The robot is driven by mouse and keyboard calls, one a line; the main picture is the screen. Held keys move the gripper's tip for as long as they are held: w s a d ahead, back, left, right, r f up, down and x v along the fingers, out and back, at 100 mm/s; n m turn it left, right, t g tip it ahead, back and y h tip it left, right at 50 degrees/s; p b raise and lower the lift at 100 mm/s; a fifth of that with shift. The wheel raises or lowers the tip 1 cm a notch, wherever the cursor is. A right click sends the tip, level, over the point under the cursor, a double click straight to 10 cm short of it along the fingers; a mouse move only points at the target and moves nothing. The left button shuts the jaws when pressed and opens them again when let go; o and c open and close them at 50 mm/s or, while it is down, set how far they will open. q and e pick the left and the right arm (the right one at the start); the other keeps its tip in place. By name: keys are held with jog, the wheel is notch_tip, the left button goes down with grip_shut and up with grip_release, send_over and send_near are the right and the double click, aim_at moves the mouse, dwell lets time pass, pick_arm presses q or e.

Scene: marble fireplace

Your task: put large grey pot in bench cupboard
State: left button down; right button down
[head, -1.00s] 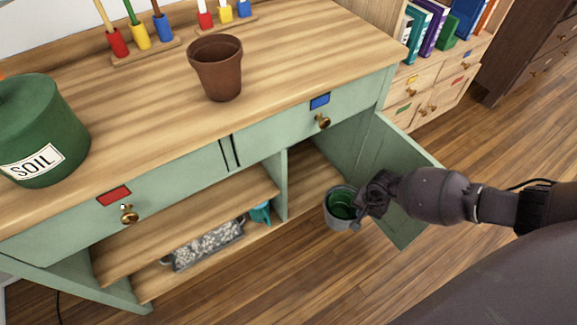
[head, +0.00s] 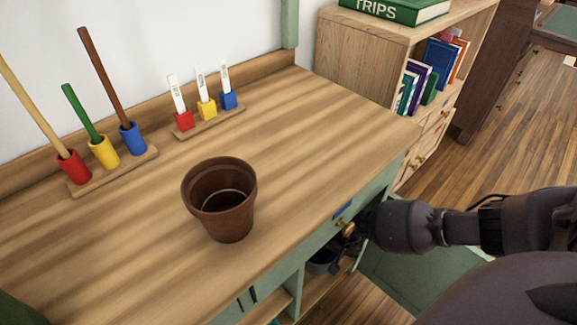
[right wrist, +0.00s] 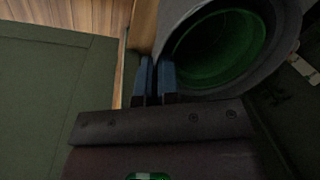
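The large grey pot (head: 321,263), green inside, is at the open right compartment of the green bench cupboard (head: 318,288), below the drawer front. My right gripper (head: 352,246) is at the pot's right side, partly hidden by its own arm. In the right wrist view the pot (right wrist: 190,18) lies tilted to the camera, and my right gripper's fingers (right wrist: 153,75) are close together at its rim, shut on its wall. Whether the pot touches the shelf is hidden. My left gripper is out of view.
A brown terracotta pot (head: 228,210) stands on the bench top (head: 130,235). Tool holders (head: 112,170) and a label rack (head: 210,118) stand at the back. A bookcase (head: 365,65) is beyond the bench. A drawer knob (head: 346,228) juts out near my right gripper.

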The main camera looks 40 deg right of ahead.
jog(key=shift+w+f, duration=0.1)
pick_arm(q)
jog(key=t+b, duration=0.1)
jog(key=b, duration=0.1)
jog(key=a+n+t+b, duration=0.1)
jog(key=b, duration=0.1)
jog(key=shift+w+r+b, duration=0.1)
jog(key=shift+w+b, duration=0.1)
jog(key=shift+b, duration=0.2)
pick_arm(e)
notch_tip(320, 180, down, 10)
jog(key=shift+w, duration=0.1)
jog(key=c, duration=1.4)
grip_release()
jog(key=shift+o, duration=0.2)
